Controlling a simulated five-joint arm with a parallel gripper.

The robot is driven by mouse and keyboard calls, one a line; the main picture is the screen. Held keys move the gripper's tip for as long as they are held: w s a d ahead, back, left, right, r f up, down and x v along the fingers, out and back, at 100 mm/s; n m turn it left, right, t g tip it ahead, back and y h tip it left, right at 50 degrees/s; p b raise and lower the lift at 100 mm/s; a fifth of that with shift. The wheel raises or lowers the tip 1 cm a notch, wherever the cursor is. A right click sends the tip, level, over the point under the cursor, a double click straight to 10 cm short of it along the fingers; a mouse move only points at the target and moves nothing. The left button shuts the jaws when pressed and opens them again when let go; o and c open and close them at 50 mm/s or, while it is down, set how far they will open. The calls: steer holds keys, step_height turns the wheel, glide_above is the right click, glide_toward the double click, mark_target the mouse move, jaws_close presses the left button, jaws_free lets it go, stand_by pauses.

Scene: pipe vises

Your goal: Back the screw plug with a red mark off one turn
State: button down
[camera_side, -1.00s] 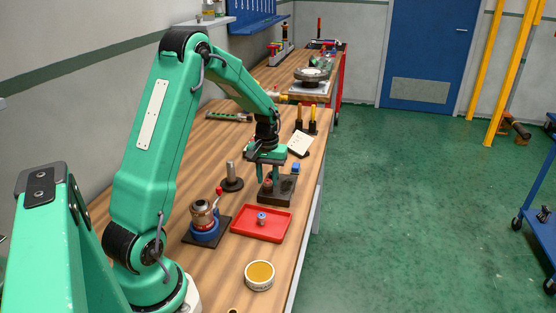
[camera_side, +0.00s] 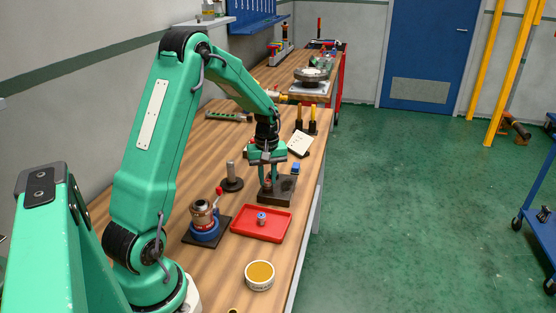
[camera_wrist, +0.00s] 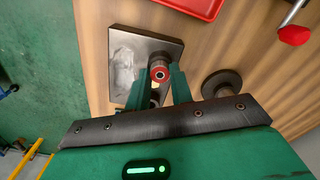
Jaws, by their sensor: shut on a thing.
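The screw plug with a red mark (camera_wrist: 159,74) shows its red-ringed end between my fingers in the wrist view. It stands in a dark metal block (camera_wrist: 125,42), which also shows in the side view (camera_side: 286,193). My gripper (camera_wrist: 158,84) points down over the block, its two green fingers shut on the plug, one on each side. In the side view my gripper (camera_side: 270,182) covers part of the plug. The plug's threads are hidden.
A red tray (camera_side: 245,231) holds a small blue-topped part (camera_side: 262,217). A blue fixture with a red-knobbed lever (camera_side: 205,222) stands left of it. A dark post on a round base (camera_side: 231,180) is close left of the block. A round tin (camera_side: 260,275) sits nearer the camera.

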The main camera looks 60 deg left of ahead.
steer(key=n, duration=0.6)
steer(key=shift+n, duration=1.5)
steer(key=n, duration=0.4)
steer(key=shift+n, duration=0.3)
steer(key=n, duration=0.9)
steer(key=shift+n, duration=0.3)
